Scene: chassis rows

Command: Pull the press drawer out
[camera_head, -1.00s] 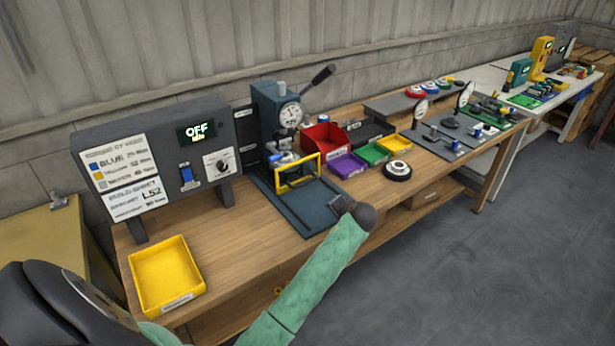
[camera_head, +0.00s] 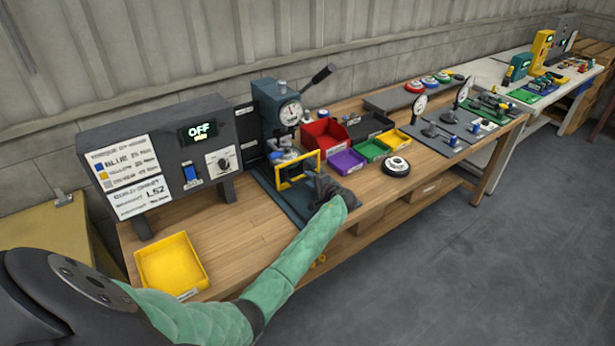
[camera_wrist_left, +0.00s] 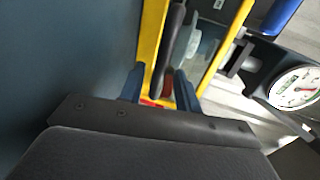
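The teal press (camera_head: 283,110) with a round dial gauge stands on the wooden bench. A yellow frame (camera_head: 299,169) is upright at its front, over the dark base plate (camera_head: 280,198). I cannot make out a separate drawer; my gripper and forearm cover part of the base. My left gripper (camera_head: 322,187) is over the front right of the base, close to the frame. In the left wrist view, its blue fingers (camera_wrist_left: 160,86) are apart, pointing towards the yellow frame (camera_wrist_left: 151,45). A dark bar (camera_wrist_left: 172,45) with a reddish end lies ahead between them; I cannot tell if they touch it. My right gripper is out of view.
A control box (camera_head: 160,150) reading OFF stands left of the press. A yellow tray (camera_head: 171,264) is at the front left. Red (camera_head: 323,137), purple (camera_head: 345,161) and green (camera_head: 373,149) bins and a round disc (camera_head: 396,166) sit right of the press.

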